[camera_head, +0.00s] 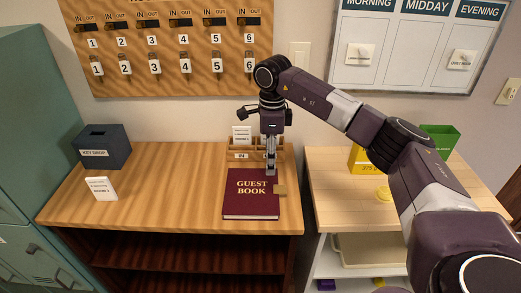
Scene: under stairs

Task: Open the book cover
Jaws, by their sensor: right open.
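A dark red book (250,196) titled "GUEST BOOK" lies closed on the wooden desk (165,190), near its front right edge. A small tan tab (280,190) sticks out at the book's right side. My right gripper (271,170) points down over the book's upper right part, with its fingertips close to the cover. Whether they touch it cannot be told from here. The gripper is open, though its fingers look near each other from this angle. It holds nothing that I can see. My left gripper is not in view.
Behind the book stands a wooden organizer (240,155) with a small white card. A dark key drop box (104,146) and a white sign (101,188) stand at the left. A gap separates the desk from a lighter table (335,190) at right, holding yellow and green containers.

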